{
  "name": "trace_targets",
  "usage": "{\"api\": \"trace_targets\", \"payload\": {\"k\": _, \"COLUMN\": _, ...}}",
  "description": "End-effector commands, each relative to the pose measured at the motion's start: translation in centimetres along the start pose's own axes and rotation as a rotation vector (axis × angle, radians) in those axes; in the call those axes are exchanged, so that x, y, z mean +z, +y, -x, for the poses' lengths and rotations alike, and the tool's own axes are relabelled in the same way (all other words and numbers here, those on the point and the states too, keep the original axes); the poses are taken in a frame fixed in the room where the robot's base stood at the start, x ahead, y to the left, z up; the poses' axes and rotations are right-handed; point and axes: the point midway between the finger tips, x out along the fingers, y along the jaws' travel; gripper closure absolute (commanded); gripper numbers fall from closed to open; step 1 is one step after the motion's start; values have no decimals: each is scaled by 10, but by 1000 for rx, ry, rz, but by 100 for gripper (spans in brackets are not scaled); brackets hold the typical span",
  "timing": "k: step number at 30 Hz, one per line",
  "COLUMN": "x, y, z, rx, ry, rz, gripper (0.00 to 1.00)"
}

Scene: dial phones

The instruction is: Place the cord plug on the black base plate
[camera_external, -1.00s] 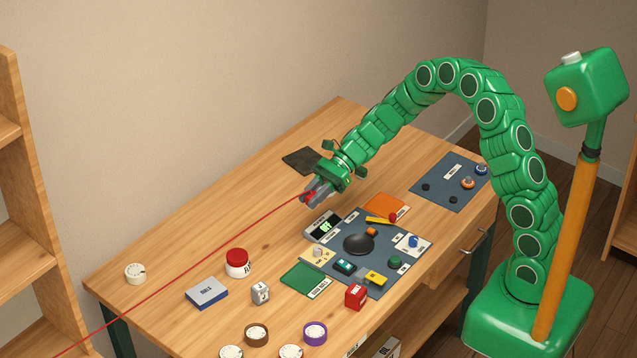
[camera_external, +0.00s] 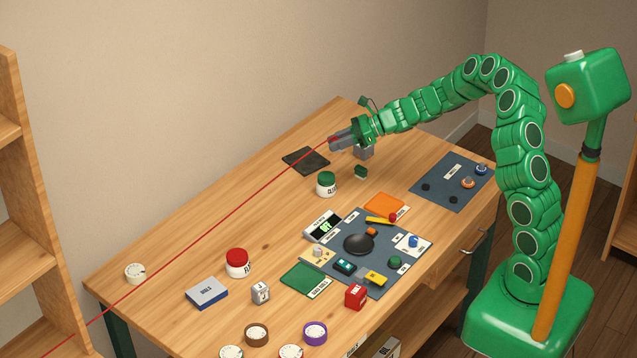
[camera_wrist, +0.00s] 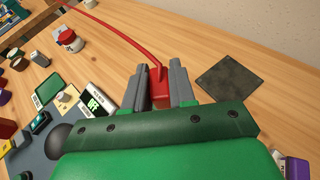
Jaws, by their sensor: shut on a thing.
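The red cord plug (camera_wrist: 160,92) is between the grey fingers of my gripper (camera_wrist: 158,85) in the wrist view, shut on it. Its red cord (camera_external: 215,228) runs taut from my gripper (camera_external: 337,141) down to the lower left in the external view. The black base plate (camera_external: 306,161) lies flat and bare on the table, left of and below my gripper in that view. In the wrist view the plate (camera_wrist: 229,83) is to the right of the fingers, apart from the plug. The plug is held above the table; its exact height is hard to tell.
The blue-grey mat (camera_external: 375,284) holds several small parts. A red-lidded jar (camera_external: 237,263) stands left of it.

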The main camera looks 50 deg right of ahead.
Motion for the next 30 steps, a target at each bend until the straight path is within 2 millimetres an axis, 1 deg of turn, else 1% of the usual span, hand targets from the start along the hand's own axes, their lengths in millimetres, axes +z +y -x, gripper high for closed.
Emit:
{"api": "trace_targets", "payload": {"k": 1, "x": -2, "y": -4, "z": -6, "rx": 2, "ry": 2, "rz": 2, "gripper": 100}}
{"api": "trace_targets", "payload": {"k": 6, "x": -6, "y": -20, "z": -21, "rx": 1, "ry": 3, "rz": 1, "gripper": 100}}
{"api": "trace_targets", "payload": {"k": 20, "x": -13, "y": -59, "z": -57, "rx": 0, "ry": 1, "rz": 3, "gripper": 100}}
{"api": "trace_targets", "payload": {"k": 30, "x": -34, "y": -76, "z": -83, "rx": 2, "ry": 2, "rz": 1, "gripper": 100}}
